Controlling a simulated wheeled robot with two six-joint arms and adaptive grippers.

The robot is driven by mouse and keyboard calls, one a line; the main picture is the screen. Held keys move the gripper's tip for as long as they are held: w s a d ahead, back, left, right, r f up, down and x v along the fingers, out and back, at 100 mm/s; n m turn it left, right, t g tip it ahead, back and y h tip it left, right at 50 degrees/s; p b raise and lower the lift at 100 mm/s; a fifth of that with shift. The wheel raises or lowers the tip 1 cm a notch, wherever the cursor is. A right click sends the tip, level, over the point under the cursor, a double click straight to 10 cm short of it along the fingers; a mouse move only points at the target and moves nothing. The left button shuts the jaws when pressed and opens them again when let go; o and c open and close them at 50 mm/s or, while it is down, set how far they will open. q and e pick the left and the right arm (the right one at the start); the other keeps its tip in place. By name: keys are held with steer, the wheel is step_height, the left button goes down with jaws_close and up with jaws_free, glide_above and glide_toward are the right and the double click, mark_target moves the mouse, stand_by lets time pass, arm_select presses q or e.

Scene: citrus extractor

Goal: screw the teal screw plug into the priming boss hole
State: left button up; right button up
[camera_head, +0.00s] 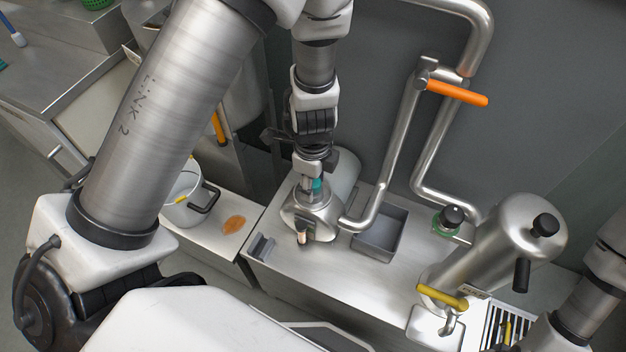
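My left gripper (312,180) points down over the rounded steel pump body (322,222) in the middle of the view. A small patch of the teal screw plug (317,184) shows at its fingertips, and the gripper looks shut on it. The plug is at the top of the pump body. The priming boss hole is hidden by the gripper, so I cannot tell whether the plug is in it or just above it. My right arm (582,305) shows at the lower right, but its gripper is outside the view.
Steel pipes with an orange handle (458,92) rise behind the pump. An empty grey tray (379,236) lies right of it, then a black knob on a green base (449,219) and a steel vessel (508,240).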

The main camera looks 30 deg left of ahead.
arm_select(q)
steer(key=n, duration=1.2)
steer(key=c, duration=0.6)
steer(key=m, duration=0.5)
steer(key=shift+c, duration=0.2)
steer(key=m, duration=0.7)
steer(key=o, duration=0.6)
steer(key=shift+o, duration=0.2)
